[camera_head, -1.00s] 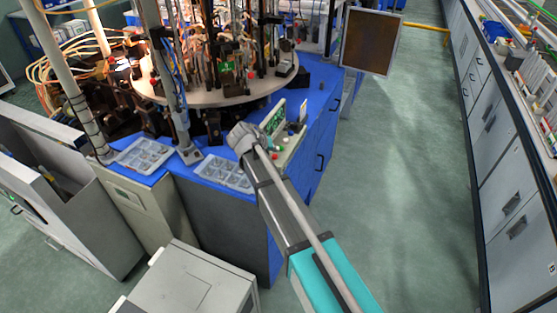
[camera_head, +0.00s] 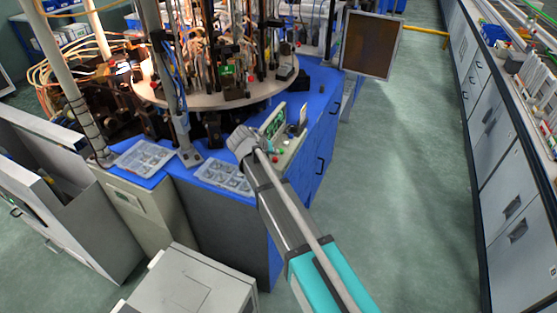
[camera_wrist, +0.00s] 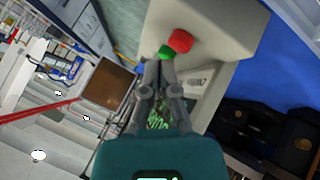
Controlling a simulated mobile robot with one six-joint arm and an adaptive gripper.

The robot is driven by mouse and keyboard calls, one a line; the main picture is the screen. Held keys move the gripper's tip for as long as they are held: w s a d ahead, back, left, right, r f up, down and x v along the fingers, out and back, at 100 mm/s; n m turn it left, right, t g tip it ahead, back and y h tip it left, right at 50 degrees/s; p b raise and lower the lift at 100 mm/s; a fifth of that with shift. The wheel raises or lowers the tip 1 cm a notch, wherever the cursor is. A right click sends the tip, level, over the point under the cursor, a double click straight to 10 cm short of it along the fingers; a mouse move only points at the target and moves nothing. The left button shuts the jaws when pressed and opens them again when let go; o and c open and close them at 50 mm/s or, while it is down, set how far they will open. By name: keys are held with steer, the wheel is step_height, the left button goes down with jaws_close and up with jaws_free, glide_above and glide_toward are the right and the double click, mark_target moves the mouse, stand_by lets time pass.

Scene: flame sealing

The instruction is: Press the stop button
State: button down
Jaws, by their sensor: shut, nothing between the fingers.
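The red button (camera_wrist: 180,40) sits on the pale control box (camera_wrist: 228,30) in the wrist view. A smaller green button (camera_wrist: 165,51) sits beside it. My gripper (camera_wrist: 159,64) is shut and empty. Its fingertips appear just below the green button, with the red button slightly up and to the right of them. I cannot tell whether the tips touch anything. In the head view, my arm's wrist hangs over the left side of the control box and my fingers are not clearly visible.
A green circuit panel (camera_head: 272,122) stands upright behind the control box on the blue worktop (camera_head: 318,98). Clear trays (camera_head: 144,157) lie on the worktop to the left. The round machine table (camera_head: 205,98) is behind. A dark screen (camera_head: 371,44) stands at the back right.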

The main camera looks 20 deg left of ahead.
mark_target(274, 159)
steer(key=shift+f+b, duration=0.95)
stand_by(1.6)
steer(key=shift+r, duration=0.2)
steer(key=shift+r+p, duration=0.75)
steer(key=shift+p, duration=0.2)
steer(key=shift+r+p, duration=2.55)
steer(key=shift+w, duration=0.1)
